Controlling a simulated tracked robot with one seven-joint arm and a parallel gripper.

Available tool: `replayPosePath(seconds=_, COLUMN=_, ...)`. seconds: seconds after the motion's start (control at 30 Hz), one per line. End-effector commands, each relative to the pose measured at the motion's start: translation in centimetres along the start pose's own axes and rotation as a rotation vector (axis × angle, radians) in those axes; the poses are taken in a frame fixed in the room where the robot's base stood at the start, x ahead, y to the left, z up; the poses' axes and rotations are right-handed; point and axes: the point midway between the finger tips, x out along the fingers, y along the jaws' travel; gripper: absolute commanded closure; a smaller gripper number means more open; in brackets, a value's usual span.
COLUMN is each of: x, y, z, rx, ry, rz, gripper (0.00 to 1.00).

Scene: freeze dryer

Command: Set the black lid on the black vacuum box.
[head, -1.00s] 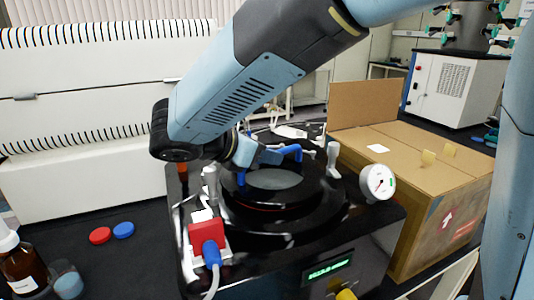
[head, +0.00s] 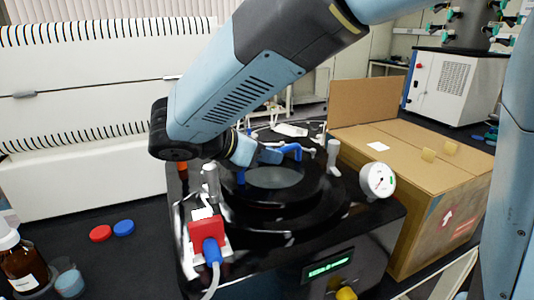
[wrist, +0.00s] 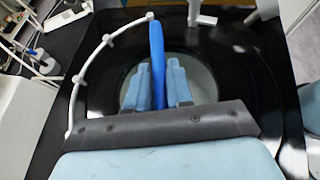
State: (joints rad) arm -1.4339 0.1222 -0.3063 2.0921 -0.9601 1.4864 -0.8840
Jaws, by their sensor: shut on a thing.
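The black lid (head: 262,196) is a round disc with a grey round window and a blue handle (head: 292,150). It lies level over the top of the black vacuum box (head: 262,262), inside the wide black ring there. I cannot tell whether its underside touches the box. My gripper (head: 264,156) is shut on the blue handle above the window. In the wrist view the handle (wrist: 157,45) runs between my gripper's fingers (wrist: 157,88), with the grey window behind. My arm hides the back left of the lid.
A white gauge (head: 378,180) stands at the box's right edge. A red switch (head: 207,231) with a blue plug sits at the front left. Grey posts (head: 333,158) rise from the box top. A cardboard box (head: 420,190) stands close on the right. Red (head: 101,233) and blue caps lie left.

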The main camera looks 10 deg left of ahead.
Motion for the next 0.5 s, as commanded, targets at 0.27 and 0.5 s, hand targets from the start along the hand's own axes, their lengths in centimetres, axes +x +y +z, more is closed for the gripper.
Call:
replayPosePath(seconds=0.27, x=0.11, y=0.02, z=-0.20, rx=0.001, ry=-0.001, rz=0.001, gripper=1.00)
replayPosePath(seconds=0.5, x=0.21, y=0.02, z=-0.39, rx=0.001, ry=0.000, rz=0.001, gripper=1.00)
